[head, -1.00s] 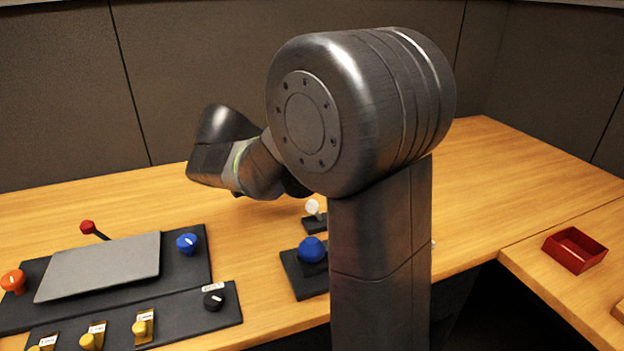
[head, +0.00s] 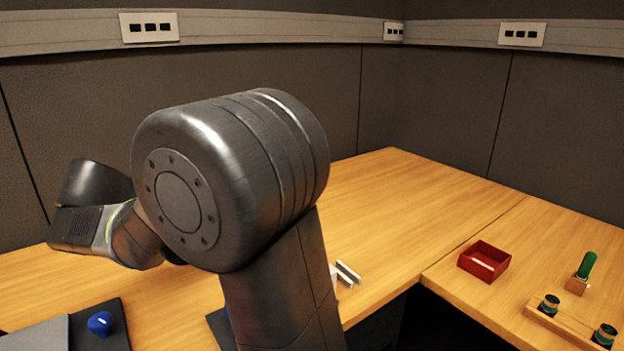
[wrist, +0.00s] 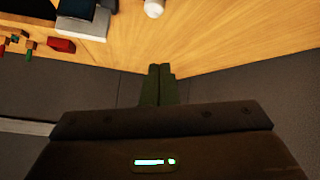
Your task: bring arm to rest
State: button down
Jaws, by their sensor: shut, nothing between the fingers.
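My gripper (wrist: 158,85) shows in the wrist view with its two dark fingers together and nothing between them. It is over the wooden desk near the grey partition. In the head view my gripper cannot be made out; my arm (head: 230,180) is bent across the left half, its large joint in front and the forearm reaching left above the desk (head: 400,210). The trackball is not visible in the head view; a dark base edge shows beside my arm.
A blue knob (head: 100,323) sits on a dark panel at lower left. Small pale bars (head: 347,272) stand right of my arm. A red tray (head: 484,261), a green handle (head: 586,265) and a wooden block with green-topped pegs (head: 570,328) are on the right desk. A white ball (wrist: 153,8) shows in the wrist view.

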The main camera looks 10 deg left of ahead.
jog(key=shift+w+f, duration=0.1)
jog(key=w+d+f+g+p, duration=0.1)
jog(key=w+f, duration=0.1)
jog(key=w+d+f+g+p, duration=0.1)
jog(key=w+d+f, duration=0.1)
jog(key=w+d+f+g+y+p, duration=0.1)
jog(key=w+d+f+p, duration=0.1)
jog(key=w, duration=0.1)
jog(key=shift+d+f, duration=0.15)
jog(key=shift+f, duration=0.15)
jog(key=g+p, duration=0.1)
jog(key=d+f+y+p, duration=0.1)
jog(key=p, duration=0.1)
jog(key=shift+w+d+f+g, duration=0.1)
jog(key=shift+w+f+g, duration=0.05)
jog(key=shift+w+g, duration=0.25)
jog(key=y+p, duration=0.1)
jog(key=p, duration=0.1)
jog(key=d+g+p, duration=0.1)
jog(key=shift+w+f+y+p, duration=0.25)
jog(key=shift+f+y+p, duration=0.05)
jog(key=shift+y+p, duration=0.1)
jog(key=w+d+g+y+p, duration=0.1)
jog(key=y+p, duration=0.1)
jog(key=p, duration=0.2)
jog(key=shift+w+d+m+g, duration=0.1)
jog(key=shift+m+g, duration=0.2)
jog(key=shift+f, duration=0.2)
